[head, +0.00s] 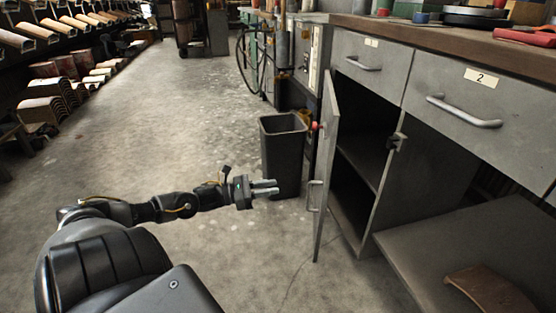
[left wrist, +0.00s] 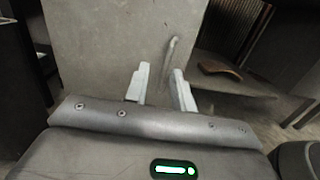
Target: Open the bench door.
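The grey bench door (head: 328,165) stands partly open, swung out from the bench so that the dark cabinet interior (head: 360,170) shows behind it. Its bar handle (head: 314,196) is on the outer face, near the free edge. My left gripper (head: 273,187) is left of the door, pointing towards the handle and apart from it. In the left wrist view, the two fingers (left wrist: 160,88) are spread with nothing between them. The door face (left wrist: 95,60) fills the area ahead, and the handle (left wrist: 170,58) shows just beyond the fingertips. My right gripper is not in view.
A dark bin (head: 283,155) stands just behind my left gripper, left of the door. Drawers (head: 465,112) with bar handles sit under the wooden benchtop. A lower shelf (head: 420,245) holds a curved brown piece (head: 490,292). Open floor (head: 160,140) lies to the left.

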